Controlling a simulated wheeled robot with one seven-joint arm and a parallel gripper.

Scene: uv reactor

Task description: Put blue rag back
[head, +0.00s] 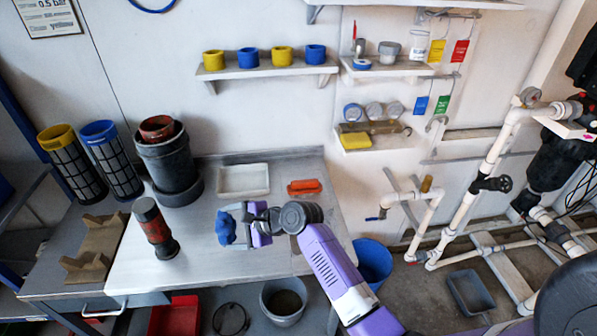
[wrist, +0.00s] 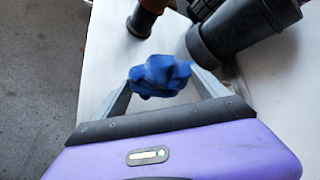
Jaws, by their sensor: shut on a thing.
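The blue rag (head: 225,228) is a crumpled dark blue bundle above the white workbench top. My gripper (head: 232,226) is shut on it, and the rag sticks out past the fingertips. In the wrist view the rag (wrist: 160,76) sits bunched between the two grey fingers of my gripper (wrist: 160,82). Part of the rag is hidden by my fingers in the head view.
On the workbench (head: 200,275) stand a red and black cylinder (head: 154,228), a dark pot (head: 168,165), a white tray (head: 243,181) and an orange-red object (head: 304,187). A blue bucket (head: 373,262) stands at right. The bench front is clear.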

